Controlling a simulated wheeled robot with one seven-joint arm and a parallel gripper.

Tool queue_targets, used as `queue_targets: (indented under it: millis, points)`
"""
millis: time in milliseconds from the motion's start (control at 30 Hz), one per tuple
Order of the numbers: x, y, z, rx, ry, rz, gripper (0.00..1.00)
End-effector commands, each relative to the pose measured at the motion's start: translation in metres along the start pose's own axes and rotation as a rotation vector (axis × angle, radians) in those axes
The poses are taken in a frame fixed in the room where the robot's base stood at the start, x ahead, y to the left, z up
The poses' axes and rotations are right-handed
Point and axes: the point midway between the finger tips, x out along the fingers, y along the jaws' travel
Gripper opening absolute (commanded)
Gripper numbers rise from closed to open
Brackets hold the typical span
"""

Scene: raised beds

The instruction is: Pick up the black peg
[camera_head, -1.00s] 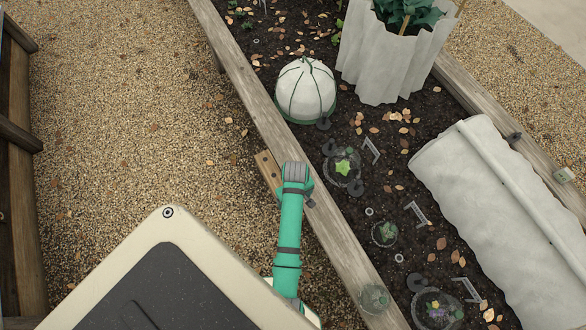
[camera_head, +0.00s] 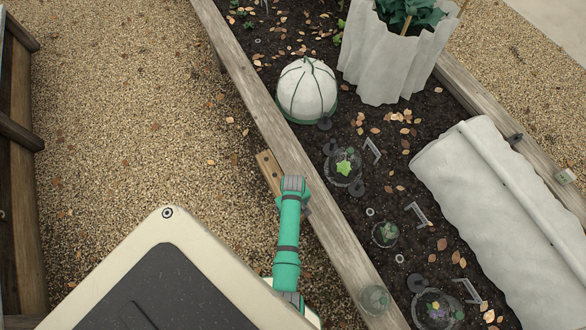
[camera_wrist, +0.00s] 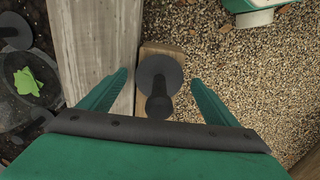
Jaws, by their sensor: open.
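The black peg (camera_wrist: 159,88) shows in the wrist view as a dark disc with a rounded stem. It is on a small wooden ledge (camera_wrist: 150,58) beside the bed's long timber. My gripper (camera_wrist: 158,79) is open. Its two green fingers lie either side of the peg in the picture, with gaps on both sides, and it holds nothing. How far the peg is below the fingertips I cannot tell. In the head view the ledge (camera_head: 266,168) sticks out from the bed's edge, and my green arm hides the peg and the fingers.
The bed's timber edge (camera_head: 262,110) runs along the ledge. In the bed are a white dome cover (camera_head: 306,88), a glass cloche over a green plant (camera_head: 344,167), other small cloches and a white fabric tunnel (camera_head: 490,190). Open gravel (camera_head: 140,110) lies left.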

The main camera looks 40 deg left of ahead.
Motion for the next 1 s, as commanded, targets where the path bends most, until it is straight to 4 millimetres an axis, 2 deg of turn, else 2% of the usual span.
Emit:
queue_targets:
  millis: [167,333,733,1000]
  points:
    - [0.0,0.0,-0.001,-0.001,0.0,0.0,0.8]
    - [0.0,-0.001,-0.001,-0.002,0.0,0.0,0.4]
    - [-0.004,-0.003,-0.003,-0.009,0.001,0.0,0.39]
    - [-0.032,0.0,-0.001,-0.001,0.002,0.001,0.39]
